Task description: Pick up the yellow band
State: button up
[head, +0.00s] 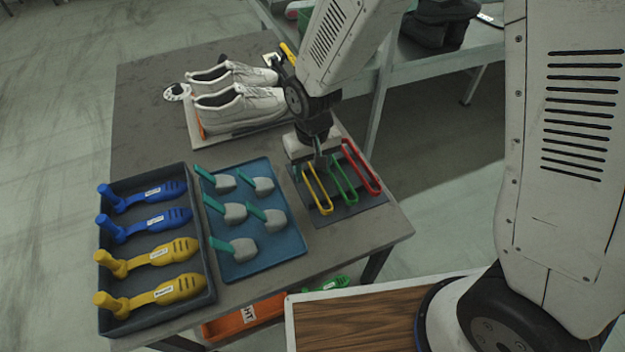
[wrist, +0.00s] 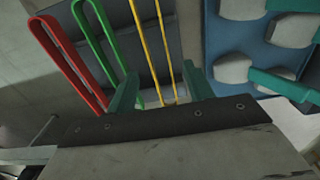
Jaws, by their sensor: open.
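The yellow band (head: 313,190) is a long narrow loop on a dark tray (head: 372,204) at the table's right side, leftmost of three bands there in the head view. My gripper (head: 319,160) is over the far end of that tray, close to the bands. In the wrist view the yellow band (wrist: 146,50) runs between the two teal fingers of my open gripper (wrist: 160,92). The left finger overlaps the green band (wrist: 82,22) in that view. Nothing is held. The height of the fingertips above the tray is hard to tell.
The green band (head: 347,180) and red band (head: 366,164) lie right of the yellow one. A blue tray (head: 243,270) with several grey-and-teal tools is to the left, then a dark crate (head: 205,311) of blue and yellow shoe forms. White shoes (head: 240,108) stand behind.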

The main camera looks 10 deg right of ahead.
jog(key=shift+f, duration=1.35)
jog(key=c, duration=1.1)
jog(key=shift+o, duration=0.2)
